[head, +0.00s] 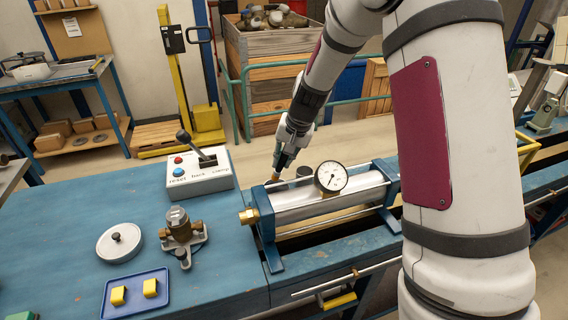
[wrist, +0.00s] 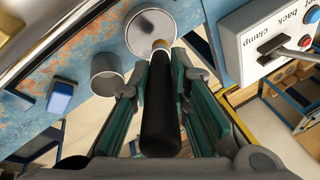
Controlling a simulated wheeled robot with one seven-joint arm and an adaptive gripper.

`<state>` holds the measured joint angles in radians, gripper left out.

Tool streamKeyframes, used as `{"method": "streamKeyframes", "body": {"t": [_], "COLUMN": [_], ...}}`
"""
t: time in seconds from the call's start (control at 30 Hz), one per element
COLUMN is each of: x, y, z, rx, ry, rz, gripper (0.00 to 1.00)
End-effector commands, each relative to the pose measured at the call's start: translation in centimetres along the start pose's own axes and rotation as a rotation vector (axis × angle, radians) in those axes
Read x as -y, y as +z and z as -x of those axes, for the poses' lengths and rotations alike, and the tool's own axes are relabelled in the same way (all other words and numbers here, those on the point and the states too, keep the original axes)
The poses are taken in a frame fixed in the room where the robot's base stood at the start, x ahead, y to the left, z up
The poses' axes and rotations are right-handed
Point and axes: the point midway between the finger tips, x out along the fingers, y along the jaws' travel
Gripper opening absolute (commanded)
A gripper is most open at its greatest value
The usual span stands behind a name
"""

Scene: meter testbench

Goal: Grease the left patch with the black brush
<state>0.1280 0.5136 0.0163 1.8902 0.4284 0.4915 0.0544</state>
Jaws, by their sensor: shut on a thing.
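My gripper (head: 284,160) is behind the clamped cylinder in the head view, pointing down. In the wrist view my gripper (wrist: 160,75) is shut on the black handle of the brush (wrist: 160,115). The brush has a pale ferrule and a brownish tip pointing away from my gripper. Its lower end (head: 275,177) shows small in the head view. In the wrist view the tip overlaps the edge of a round, shiny-topped tin or dish (wrist: 150,24); I cannot tell whether they touch. I cannot make out the left patch in either view.
A grey cup (wrist: 107,72) and a blue block (wrist: 62,96) are left of the brush in the wrist view. The cylinder (head: 310,200) with its gauge (head: 331,177) stands in front of my gripper. A control box (head: 200,174) with a lever is to the left.

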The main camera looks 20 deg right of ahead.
Motion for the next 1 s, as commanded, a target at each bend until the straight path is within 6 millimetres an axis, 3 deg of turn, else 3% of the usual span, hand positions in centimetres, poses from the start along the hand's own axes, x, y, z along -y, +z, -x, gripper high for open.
{"method": "streamKeyframes", "body": {"t": [0.5,1.0], "x": [1.1,1.2], "y": [-0.6,-0.7], "z": [3.5,3.7], "rx": [-0.001,0.000], "ry": [-0.001,0.000], "rz": [0.000,0.000], "gripper": [0.00,0.00]}}
